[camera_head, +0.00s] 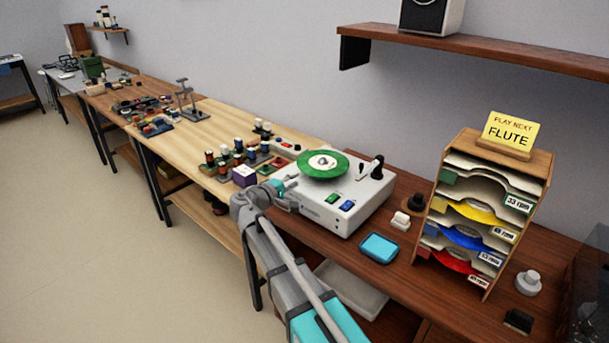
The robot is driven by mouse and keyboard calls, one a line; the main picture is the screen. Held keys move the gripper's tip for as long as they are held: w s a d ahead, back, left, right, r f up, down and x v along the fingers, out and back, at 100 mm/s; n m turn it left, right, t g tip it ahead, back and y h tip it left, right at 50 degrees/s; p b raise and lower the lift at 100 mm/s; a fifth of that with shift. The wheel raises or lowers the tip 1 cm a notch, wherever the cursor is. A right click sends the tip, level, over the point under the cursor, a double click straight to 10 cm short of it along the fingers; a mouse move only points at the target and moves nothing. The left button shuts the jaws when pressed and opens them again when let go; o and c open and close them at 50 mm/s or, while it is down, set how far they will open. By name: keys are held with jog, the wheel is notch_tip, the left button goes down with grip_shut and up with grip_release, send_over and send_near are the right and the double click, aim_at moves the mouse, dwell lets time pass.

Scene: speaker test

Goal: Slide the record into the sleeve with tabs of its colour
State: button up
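A green record (313,173) with a pale centre lies flat on the white record player (345,208). A wooden rack (545,190) at right holds several stacked sleeves. The top sleeve (480,166) has a green tab at its left and shows no coloured record in its opening. Below it, yellow (477,212), blue (466,237) and red (452,262) records show in their sleeves. My gripper (279,188) is at the left front side of the player, lower left of the green record and apart from it. Its fingers are small and partly hidden, so its opening is unclear.
A yellow sign (510,131) reading FLUTE stands on the rack. A tonearm (371,168) is at the player's right. A teal-topped block (379,248) and a white block (401,220) lie between player and rack. Small parts crowd the bench at left. A shelf (480,48) hangs above.

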aim_at(307, 173)
jog(key=shift+x, duration=3.2)
grip_shut()
jog(key=shift+s, duration=0.1)
jog(key=shift+r, duration=0.45)
jog(key=shift+r+p, duration=1.1)
jog(key=shift+p, duration=0.15)
jog(key=shift+r, duration=0.1)
